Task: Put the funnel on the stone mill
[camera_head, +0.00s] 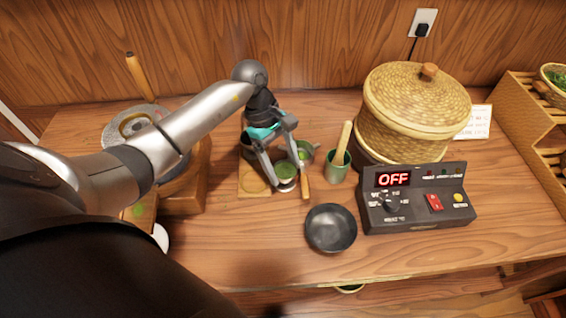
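The stone mill (113,135) stands at the left on a wooden base, with an upright wooden handle (138,73). My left arm hides part of it. A pale metallic ring-like piece shows on its top; I cannot tell whether this is the funnel, and no other funnel is clearly visible. My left gripper (289,183) points down with its fingers spread apart, over a small cup with green contents (287,170) near the table's middle. I cannot tell whether the fingers touch the cup. My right gripper is out of view.
A wooden tray (250,186) lies by the gripper. A green cup with a pestle (337,168), a dark bowl (331,229), a control box reading OFF (417,199) and a lidded woven steamer (414,112) stand to the right. The table's front middle is clear.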

